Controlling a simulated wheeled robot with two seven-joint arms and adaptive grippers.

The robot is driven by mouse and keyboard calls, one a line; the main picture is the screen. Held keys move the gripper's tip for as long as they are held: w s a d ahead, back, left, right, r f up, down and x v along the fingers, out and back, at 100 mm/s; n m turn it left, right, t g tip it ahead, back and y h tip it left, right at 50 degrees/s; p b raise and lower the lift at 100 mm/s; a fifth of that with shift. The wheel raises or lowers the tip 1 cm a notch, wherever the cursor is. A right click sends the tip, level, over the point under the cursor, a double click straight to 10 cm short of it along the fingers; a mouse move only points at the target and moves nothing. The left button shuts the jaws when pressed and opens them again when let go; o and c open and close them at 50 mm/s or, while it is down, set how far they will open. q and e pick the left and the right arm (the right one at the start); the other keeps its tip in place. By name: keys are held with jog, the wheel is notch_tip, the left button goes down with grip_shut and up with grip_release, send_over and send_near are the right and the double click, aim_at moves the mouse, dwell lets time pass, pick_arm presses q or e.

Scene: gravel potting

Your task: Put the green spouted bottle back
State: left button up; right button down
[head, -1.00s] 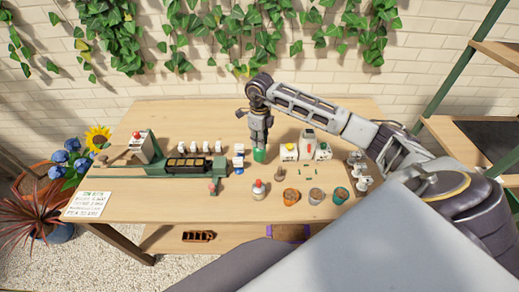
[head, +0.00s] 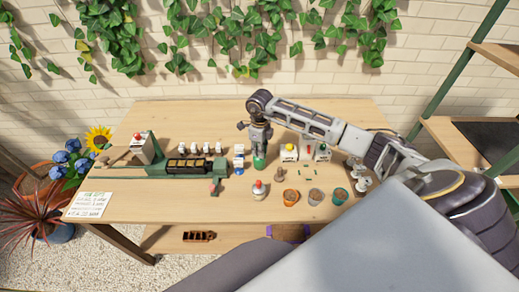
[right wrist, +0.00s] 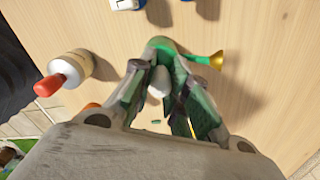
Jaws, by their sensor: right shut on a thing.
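The green spouted bottle (head: 259,163) is under my right gripper (head: 259,148), near the middle of the table. In the right wrist view the fingers of my right gripper (right wrist: 160,70) are shut on the bottle (right wrist: 163,44), and its spout with a yellowish tip points right. The fingers hide part of the bottle. I cannot tell whether its base touches the table. My left gripper is not in view.
A white bottle with a red cap (head: 258,190) stands in front of the gripper. Three pots stand to its right: orange (head: 291,198), grey (head: 316,197), teal (head: 340,196). White containers (head: 289,153) stand right of the gripper. A green machine (head: 160,169) is at left.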

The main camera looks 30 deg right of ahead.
jog(key=shift+f, duration=0.15)
jog(key=c, duration=1.4)
grip_release()
jog(key=shift+r, duration=0.35)
notch_tip(320, 180, up, 10)
jog(key=shift+w+f+b, duration=0.1)
jog(key=shift+f+b, duration=0.05)
jog(key=shift+b, duration=0.7)
jog(key=shift+r, duration=0.95)
